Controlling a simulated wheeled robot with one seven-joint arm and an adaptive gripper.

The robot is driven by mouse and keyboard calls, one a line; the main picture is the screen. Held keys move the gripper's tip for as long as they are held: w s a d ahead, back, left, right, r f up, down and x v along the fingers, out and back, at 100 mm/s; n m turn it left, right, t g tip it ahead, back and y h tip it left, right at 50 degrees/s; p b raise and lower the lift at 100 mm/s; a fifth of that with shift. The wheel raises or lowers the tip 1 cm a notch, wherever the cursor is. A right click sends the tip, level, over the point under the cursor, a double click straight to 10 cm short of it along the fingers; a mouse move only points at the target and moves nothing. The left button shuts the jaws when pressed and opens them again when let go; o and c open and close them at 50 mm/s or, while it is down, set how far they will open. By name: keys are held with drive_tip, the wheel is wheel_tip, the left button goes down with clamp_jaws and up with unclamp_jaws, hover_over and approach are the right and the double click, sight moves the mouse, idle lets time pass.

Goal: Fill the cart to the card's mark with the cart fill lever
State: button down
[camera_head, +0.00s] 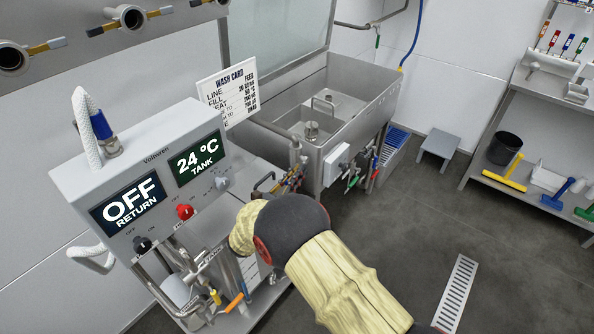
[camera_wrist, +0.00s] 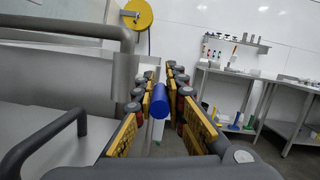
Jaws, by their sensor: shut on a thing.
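The cart (camera_head: 120,165) stands at left in the head view, with a display box reading OFF RETURN and 24 °C TANK. The white wash card (camera_head: 228,92) stands behind it, with rows including LINE FEED and FILL; the fill figure is too small to read surely. In the wrist view a blue cylindrical lever grip (camera_wrist: 160,100) sits between the yellow-padded fingers of my gripper (camera_wrist: 161,80), which is shut on it. I cannot tell whether it is the cart fill lever. In the head view my arm hides the gripper and this grip. No fill level can be made out.
A black knob (camera_head: 142,244), a red knob (camera_head: 184,211) and a grey knob (camera_head: 221,183) are on the cart box. Pipes and an orange handle (camera_head: 234,302) crowd below. A steel sink (camera_head: 330,105) stands behind. The floor at right is clear around a drain grate (camera_head: 457,292).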

drive_tip(key=shift+f, duration=0.25)
drive_tip(key=c, duration=1.8)
unclamp_jaws()
drive_tip(key=shift+r, duration=0.1)
drive_tip(key=v, duration=0.7)
drive_tip(key=shift+s+f, duration=0.2)
drive_tip(key=shift+f, duration=0.1)
drive_tip(key=shift+a, duration=0.15)
